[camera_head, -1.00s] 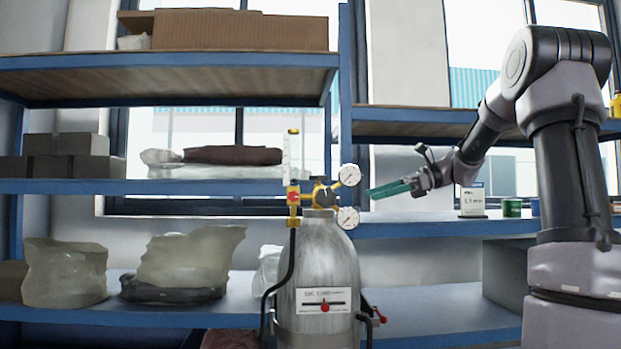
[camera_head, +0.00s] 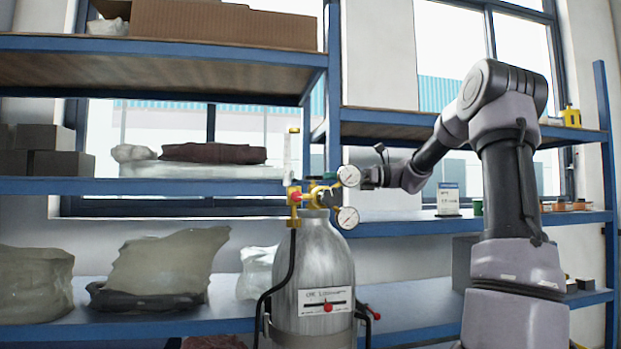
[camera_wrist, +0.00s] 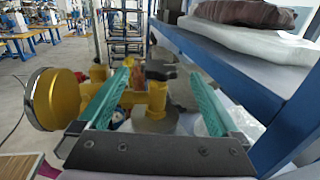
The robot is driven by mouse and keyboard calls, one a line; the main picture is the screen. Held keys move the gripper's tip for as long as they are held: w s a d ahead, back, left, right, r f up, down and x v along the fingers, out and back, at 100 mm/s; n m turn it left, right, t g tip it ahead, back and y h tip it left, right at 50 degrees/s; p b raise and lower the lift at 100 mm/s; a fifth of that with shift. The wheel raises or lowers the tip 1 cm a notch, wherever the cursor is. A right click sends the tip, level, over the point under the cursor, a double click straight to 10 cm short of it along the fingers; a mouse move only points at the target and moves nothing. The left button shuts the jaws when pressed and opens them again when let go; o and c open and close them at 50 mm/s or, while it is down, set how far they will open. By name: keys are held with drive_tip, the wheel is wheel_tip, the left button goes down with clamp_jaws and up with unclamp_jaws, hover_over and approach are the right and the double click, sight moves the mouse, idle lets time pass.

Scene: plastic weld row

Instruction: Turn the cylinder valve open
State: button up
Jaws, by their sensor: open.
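The grey gas cylinder (camera_head: 325,262) stands upright before the shelves in the head view. A yellow brass valve and regulator assembly (camera_head: 305,196) sits on its top, with two round white gauges (camera_head: 347,217) on the right. My gripper (camera_head: 335,180) reaches in from the right at valve height, partly hidden by the upper gauge. In the wrist view my gripper (camera_wrist: 160,76) is open, its two green fingers apart. A dark grey lobed knob (camera_wrist: 160,70) shows between the fingertips, above yellow fittings (camera_wrist: 157,97). I cannot tell whether the fingers touch it.
A yellow-rimmed gauge body (camera_wrist: 57,98) is close beside the left finger. Blue shelving (camera_head: 150,187) with wrapped bundles runs behind the cylinder, and a shelf edge (camera_wrist: 225,65) lies close on the right in the wrist view. A black hose (camera_head: 290,270) hangs along the cylinder.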

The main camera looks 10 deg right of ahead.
sight(313, 177)
drive_tip(key=a, duration=0.2)
drive_tip(key=w+a, duration=0.1)
drive_tip(key=a, duration=0.2)
drive_tip(key=shift+w+a, duration=0.1)
drive_tip(key=shift+a, duration=0.2)
drive_tip(key=c, duration=1.4)
drive_tip(key=shift+o, duration=0.2)
drive_tip(key=shift+g, duration=0.3)
drive_tip(key=n+g, duration=0.2)
drive_tip(key=g, duration=0.1)
drive_tip(key=n+g, duration=0.2)
drive_tip(key=g, duration=0.1)
drive_tip(key=shift+n+g, duration=0.4)
drive_tip(key=shift+n+g+h, duration=0.7)
drive_tip(key=shift+n+g, duration=0.4)
drive_tip(key=shift+g, duration=0.5)
drive_tip(key=shift+n+g+h, duration=0.7)
drive_tip(key=shift+n+g, duration=0.4)
drive_tip(key=shift+g, duration=0.5)
drive_tip(key=o, duration=1.4)
drive_tip(key=shift+c, duration=0.2)
